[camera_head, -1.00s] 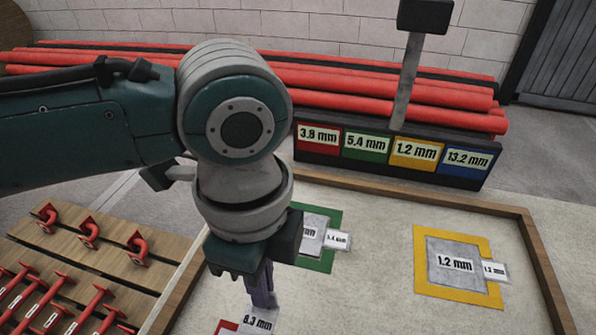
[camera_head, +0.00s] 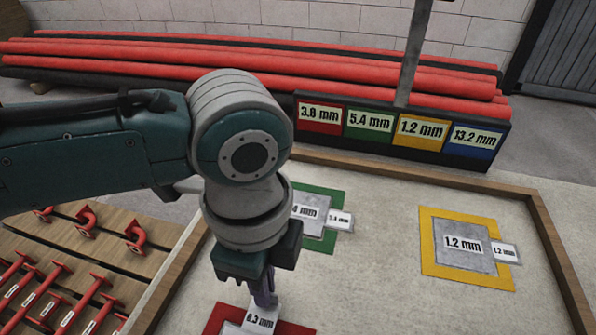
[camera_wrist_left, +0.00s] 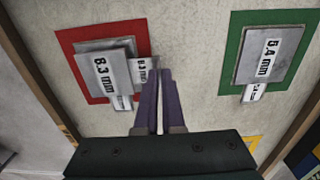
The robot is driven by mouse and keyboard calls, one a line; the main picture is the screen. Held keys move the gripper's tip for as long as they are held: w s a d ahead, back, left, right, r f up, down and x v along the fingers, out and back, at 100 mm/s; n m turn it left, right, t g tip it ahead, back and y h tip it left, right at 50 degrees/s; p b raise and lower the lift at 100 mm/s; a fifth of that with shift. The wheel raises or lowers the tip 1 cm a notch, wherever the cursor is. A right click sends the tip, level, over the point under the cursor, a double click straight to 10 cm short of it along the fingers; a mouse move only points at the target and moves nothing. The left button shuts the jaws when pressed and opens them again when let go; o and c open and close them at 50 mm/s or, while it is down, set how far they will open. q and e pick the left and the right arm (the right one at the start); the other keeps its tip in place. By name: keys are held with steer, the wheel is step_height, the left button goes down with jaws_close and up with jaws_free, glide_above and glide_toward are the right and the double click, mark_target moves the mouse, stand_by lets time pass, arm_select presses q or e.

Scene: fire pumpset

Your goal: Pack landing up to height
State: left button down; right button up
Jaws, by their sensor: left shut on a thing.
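My left gripper (camera_head: 264,299) has its thin purple fingers closed on the tab of a grey shim plate (camera_wrist_left: 106,72). The label looks like 8.3 mm, though its first digit is unclear in the head view. The plate lies over the red-framed spot (camera_wrist_left: 75,39). A grey plate edge shows behind it, and a second tab (camera_wrist_left: 122,102) shows below it; I cannot tell whether the held plate touches what is under it. A 5.4 mm plate (camera_wrist_left: 270,52) lies in the green frame (camera_wrist_left: 236,32), and a 1.2 mm plate (camera_head: 465,247) in the yellow frame (camera_head: 428,232). My right gripper is out of view.
A sign with coloured thickness labels (camera_head: 396,126) stands behind the wood-rimmed pad (camera_head: 390,205). Red pipes (camera_head: 200,55) lie along the wall. A wooden rack with red pipe pieces (camera_head: 80,270) is at left. The pad's middle is clear.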

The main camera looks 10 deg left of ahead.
arm_select(q)
steer(key=shift+f+b, duration=0.3)
steer(key=shift+f, duration=0.3)
stand_by(0.7)
steer(key=c, duration=0.9)
jaws_free()
steer(key=shift+c, duration=0.2)
step_height(320, 180, up, 10)
steer(key=p, duration=0.3)
